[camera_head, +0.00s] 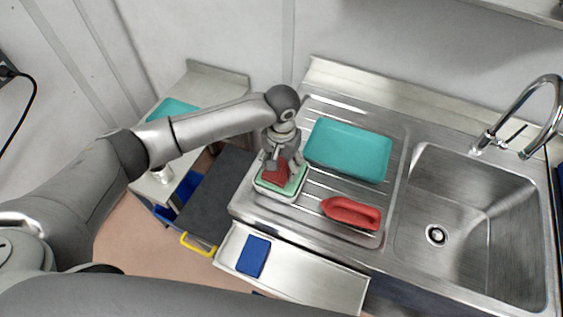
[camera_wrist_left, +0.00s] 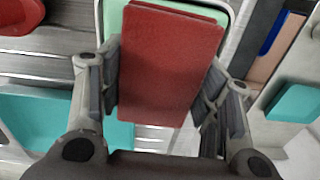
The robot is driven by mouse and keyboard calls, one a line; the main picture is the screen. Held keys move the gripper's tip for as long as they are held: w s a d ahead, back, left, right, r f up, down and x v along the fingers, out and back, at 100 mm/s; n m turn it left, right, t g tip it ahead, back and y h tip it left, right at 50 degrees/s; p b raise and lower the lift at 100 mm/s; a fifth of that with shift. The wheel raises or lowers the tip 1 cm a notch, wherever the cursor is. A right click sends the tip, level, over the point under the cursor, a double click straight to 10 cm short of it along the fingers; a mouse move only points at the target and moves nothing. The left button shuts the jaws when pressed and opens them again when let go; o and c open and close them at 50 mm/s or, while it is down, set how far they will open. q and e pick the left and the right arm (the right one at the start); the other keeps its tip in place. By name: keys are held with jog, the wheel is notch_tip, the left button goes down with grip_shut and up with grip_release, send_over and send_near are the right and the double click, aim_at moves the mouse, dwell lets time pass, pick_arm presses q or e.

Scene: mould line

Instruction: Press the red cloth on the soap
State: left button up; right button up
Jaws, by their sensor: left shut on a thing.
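The red cloth (camera_head: 277,173), a flat rectangular piece, is held in my left gripper (camera_head: 278,160), which is shut on it. In the left wrist view the cloth (camera_wrist_left: 170,65) lies between the two fingers (camera_wrist_left: 163,95). Right under it is the pale green soap (camera_head: 295,181) in a light-rimmed dish (camera_head: 264,190) on the left part of the drainboard. The soap's edge also shows behind the cloth in the left wrist view (camera_wrist_left: 114,16). The cloth overlaps the soap; I cannot tell whether they touch. My right gripper is out of view.
A teal tray (camera_head: 347,150) lies behind and to the right on the ribbed drainboard. A red boat-shaped object (camera_head: 351,213) lies in front of it. The sink basin (camera_head: 470,220) is further right. A blue block (camera_head: 253,256) lies on a lower metal shelf (camera_head: 310,277) in front.

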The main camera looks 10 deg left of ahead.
aim_at(281, 163)
pick_arm(q)
jog(key=shift+r+p, duration=2)
jog(key=shift+r, duration=0.25)
jog(key=shift+w+r+b, duration=0.1)
jog(key=shift+b, duration=0.2)
jog(key=shift+r, duration=0.8)
